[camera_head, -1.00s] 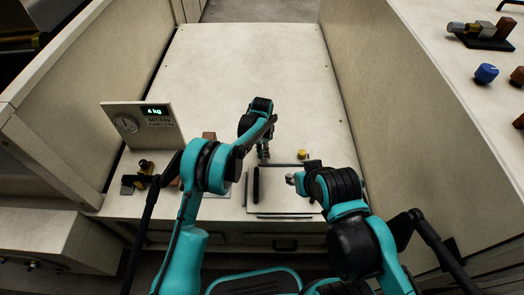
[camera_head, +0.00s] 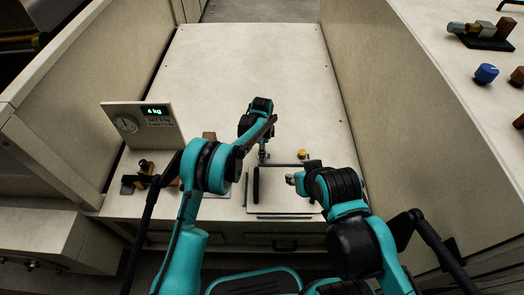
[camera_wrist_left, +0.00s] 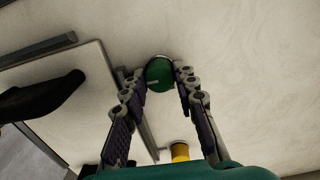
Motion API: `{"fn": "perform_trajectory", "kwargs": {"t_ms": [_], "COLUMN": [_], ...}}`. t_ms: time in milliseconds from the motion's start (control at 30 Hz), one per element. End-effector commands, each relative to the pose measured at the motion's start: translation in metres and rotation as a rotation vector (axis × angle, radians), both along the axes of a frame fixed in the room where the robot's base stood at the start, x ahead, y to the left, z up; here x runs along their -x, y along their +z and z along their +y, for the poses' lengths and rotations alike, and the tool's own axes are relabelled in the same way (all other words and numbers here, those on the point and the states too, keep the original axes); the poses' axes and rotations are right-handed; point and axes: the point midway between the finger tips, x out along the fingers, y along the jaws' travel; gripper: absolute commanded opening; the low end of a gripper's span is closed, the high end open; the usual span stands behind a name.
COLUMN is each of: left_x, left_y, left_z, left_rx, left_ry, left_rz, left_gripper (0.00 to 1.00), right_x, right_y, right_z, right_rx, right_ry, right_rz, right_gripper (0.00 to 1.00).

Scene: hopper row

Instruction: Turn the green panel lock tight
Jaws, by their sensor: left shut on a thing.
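The green panel lock (camera_wrist_left: 159,74) is a round green knob with a pale mark on its face, in the upper middle of the left wrist view. My left gripper (camera_wrist_left: 163,79) is shut on it, with a finger on each side. In the head view my left gripper (camera_head: 263,155) reaches down at the back edge of the pale panel (camera_head: 285,192). The green lock is hidden there by the gripper. My right gripper (camera_head: 291,179) hangs over the panel, apart from the lock; its fingers are too small to read.
A yellow knob (camera_head: 302,154) stands near the panel's back edge; it also shows in the left wrist view (camera_wrist_left: 180,151). A black bar handle (camera_head: 256,188) is on the panel. A scale display (camera_head: 143,125) stands left. The bench behind is clear, with walls on both sides.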

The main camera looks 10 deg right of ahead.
Motion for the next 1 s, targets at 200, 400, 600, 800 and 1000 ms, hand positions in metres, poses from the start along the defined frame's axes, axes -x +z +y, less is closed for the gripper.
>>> {"fn": "perform_trajectory", "kwargs": {"t_ms": [200,400,600,800,1000], "left_x": [0.000,0.000,0.000,0.000,0.000], "left_y": [0.000,0.000,0.000,0.002,0.027], "left_z": [0.000,0.000,0.000,0.000,0.000], "left_rx": [0.000,0.000,0.000,0.000,0.000], "left_ry": [-0.007,-0.007,-0.006,-0.005,-0.005], "left_rz": [0.000,0.000,0.000,0.000,0.000], "left_gripper": [0.00,0.31,0.49,0.49,0.49], "right_x": [0.000,0.000,0.000,0.000,0.000], "right_y": [0.000,0.000,0.000,0.000,0.000], "right_z": [0.000,0.000,0.000,0.000,0.000], "right_rx": [0.000,0.000,0.000,0.000,0.000], "right_ry": [0.000,0.000,0.000,0.000,0.000], "right_rz": [0.000,0.000,0.000,0.000,0.000], "right_gripper": [0.36,0.36,0.36,0.36,0.36]}}
